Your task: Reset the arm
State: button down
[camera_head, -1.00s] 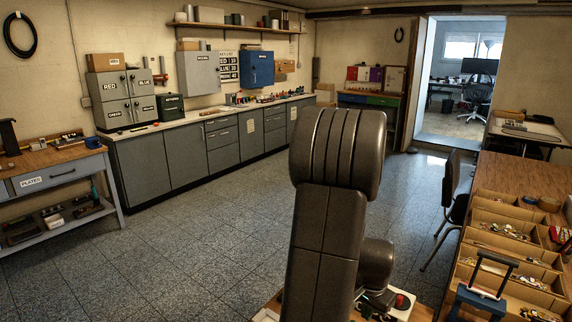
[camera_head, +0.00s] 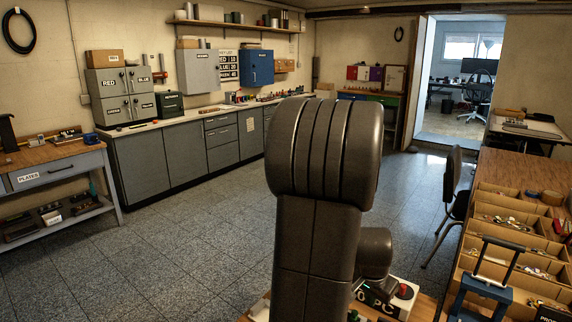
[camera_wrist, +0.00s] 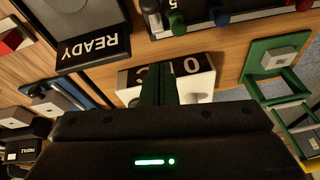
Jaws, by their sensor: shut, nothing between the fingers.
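My arm (camera_head: 322,150) rises large in the middle of the head view, its upper end bent over. My gripper (camera_wrist: 159,72) shows in the wrist view, its two dark fingers together with nothing between them. It points over a wooden worktop, in front of a white-and-black labelled block (camera_wrist: 203,82); I cannot tell whether they touch.
The wrist view shows a READY sign (camera_wrist: 95,50), a green frame (camera_wrist: 275,56) and a rack with coloured pegs (camera_wrist: 215,17). In the head view, divided trays (camera_head: 500,225) lie right, beside a chair (camera_head: 452,195). Open floor (camera_head: 190,245) lies left.

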jog(key=shift+f+t+h+b, duration=0.1)
jog(key=shift+t+h+b, duration=0.35)
jog(key=shift+b, duration=1.25)
jog(key=t+b, duration=0.1)
jog(key=b, duration=0.3)
jog(key=shift+s+a+h, duration=0.1)
jog(key=shift+s+h, duration=0.1)
jog(key=shift+h, duration=0.15)
jog(key=shift+s+a+t+b, duration=0.15)
jog(key=shift+t+b, duration=0.2)
jog(key=shift+b, duration=0.6)
